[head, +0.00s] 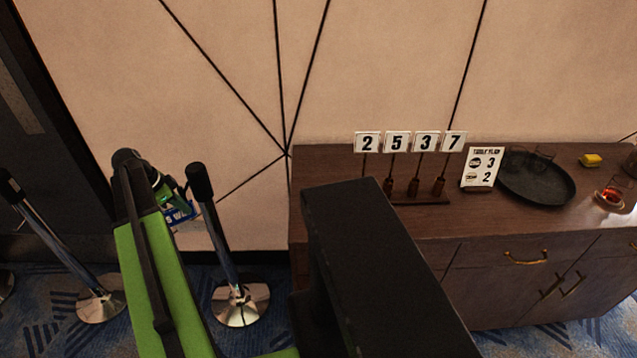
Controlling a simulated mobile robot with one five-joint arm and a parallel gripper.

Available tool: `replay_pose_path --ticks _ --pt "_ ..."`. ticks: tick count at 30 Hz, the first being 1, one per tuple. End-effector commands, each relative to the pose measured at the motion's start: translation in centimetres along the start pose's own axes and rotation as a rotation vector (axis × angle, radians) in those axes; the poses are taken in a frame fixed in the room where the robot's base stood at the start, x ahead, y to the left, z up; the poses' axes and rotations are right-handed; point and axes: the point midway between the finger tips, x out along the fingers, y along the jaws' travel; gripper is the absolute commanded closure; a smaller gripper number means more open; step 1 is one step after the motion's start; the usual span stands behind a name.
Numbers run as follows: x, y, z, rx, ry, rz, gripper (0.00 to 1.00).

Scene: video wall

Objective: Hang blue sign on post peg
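A small blue-edged sign (181,214) with a pale face shows in the head view, just left of a chrome post (224,250) with a black top. My green arm reaches away from me, and my gripper (170,198) is at its far end, right at the sign. The arm hides much of the gripper and part of the sign. I cannot make out the fingertips, nor whether they close on the sign. The post stands upright on a round chrome base. I cannot make out a peg on it, nor whether the sign touches the post.
Another chrome post (60,245) stands at the left. A panelled wall closes the back.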

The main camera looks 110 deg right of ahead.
Motion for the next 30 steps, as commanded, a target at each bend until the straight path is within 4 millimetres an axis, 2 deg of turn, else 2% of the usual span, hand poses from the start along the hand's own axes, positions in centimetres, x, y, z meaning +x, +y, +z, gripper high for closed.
replay_pose_path --ticks 5,11,14,18,21,25,27,30 --pt "0.1 2.5 -6.0 0.060 0.000 0.025 1.00" --pt "0.6 8.5 -16.4 0.174 -0.001 0.072 1.00" --pt "0.6 13.0 -22.1 0.244 -0.002 0.101 1.00" --pt "0.3 20.6 -29.4 0.348 -0.002 0.144 1.00" --pt "-0.1 26.0 -33.5 0.417 -0.001 0.172 1.00" --pt "-0.6 31.6 -36.9 0.486 0.000 0.201 1.00" --pt "-0.7 33.6 -37.9 0.510 0.000 0.212 1.00" --pt "-0.7 35.2 -38.6 0.528 0.000 0.219 1.00"
